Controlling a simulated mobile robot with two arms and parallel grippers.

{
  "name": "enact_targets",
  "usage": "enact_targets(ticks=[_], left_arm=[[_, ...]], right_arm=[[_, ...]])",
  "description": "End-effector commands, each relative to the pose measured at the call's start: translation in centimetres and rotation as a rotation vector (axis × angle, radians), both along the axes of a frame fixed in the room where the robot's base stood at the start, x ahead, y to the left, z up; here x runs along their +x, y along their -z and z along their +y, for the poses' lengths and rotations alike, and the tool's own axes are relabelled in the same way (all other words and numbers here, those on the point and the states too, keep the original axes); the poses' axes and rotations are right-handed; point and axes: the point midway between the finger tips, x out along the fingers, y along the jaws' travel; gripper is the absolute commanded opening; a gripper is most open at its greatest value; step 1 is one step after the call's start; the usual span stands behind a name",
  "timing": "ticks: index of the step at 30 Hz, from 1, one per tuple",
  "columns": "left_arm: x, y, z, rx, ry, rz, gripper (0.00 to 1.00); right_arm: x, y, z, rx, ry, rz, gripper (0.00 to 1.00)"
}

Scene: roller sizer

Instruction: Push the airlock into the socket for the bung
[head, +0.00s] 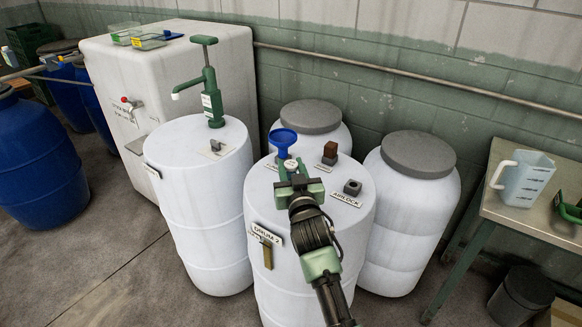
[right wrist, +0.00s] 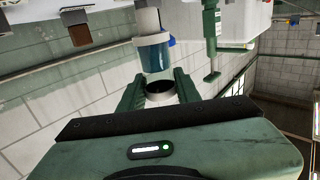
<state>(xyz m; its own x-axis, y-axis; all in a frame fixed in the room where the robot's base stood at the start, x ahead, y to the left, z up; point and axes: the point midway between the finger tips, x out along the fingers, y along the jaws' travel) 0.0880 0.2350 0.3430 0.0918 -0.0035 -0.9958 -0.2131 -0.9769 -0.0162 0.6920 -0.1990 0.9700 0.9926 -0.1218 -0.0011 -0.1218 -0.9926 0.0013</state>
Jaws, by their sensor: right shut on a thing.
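My right gripper (head: 291,170) is over the top of the front drum (head: 300,250), left of the dark block socket (head: 352,187) beside the AIRLOCK label. It is shut on a small pale piece, which I take to be the airlock (head: 291,163). In the right wrist view, the gripper (right wrist: 159,88) has its green fingers on both sides of a dark round ring. A clear cylinder with a blue-grey band, apparently the airlock body (right wrist: 153,52), extends beyond them. The airlock is apart from the socket. Its lower end is hidden in the head view. My left gripper is not in view.
A blue funnel (head: 283,136) stands just behind the gripper. A brown block (head: 330,149) stands on the same drum. A green hand pump (head: 209,90) rises from the left drum. Grey-lidded drums (head: 417,155) stand behind. A table with a jug (head: 522,180) is at right.

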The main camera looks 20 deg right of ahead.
Motion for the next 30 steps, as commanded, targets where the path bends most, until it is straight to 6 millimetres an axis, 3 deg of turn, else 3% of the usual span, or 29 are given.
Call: enact_targets(ticks=[30], left_arm=[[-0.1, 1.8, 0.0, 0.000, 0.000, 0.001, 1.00]], right_arm=[[0.0, 2.7, 0.0, 0.000, 0.000, 0.000, 0.00]])
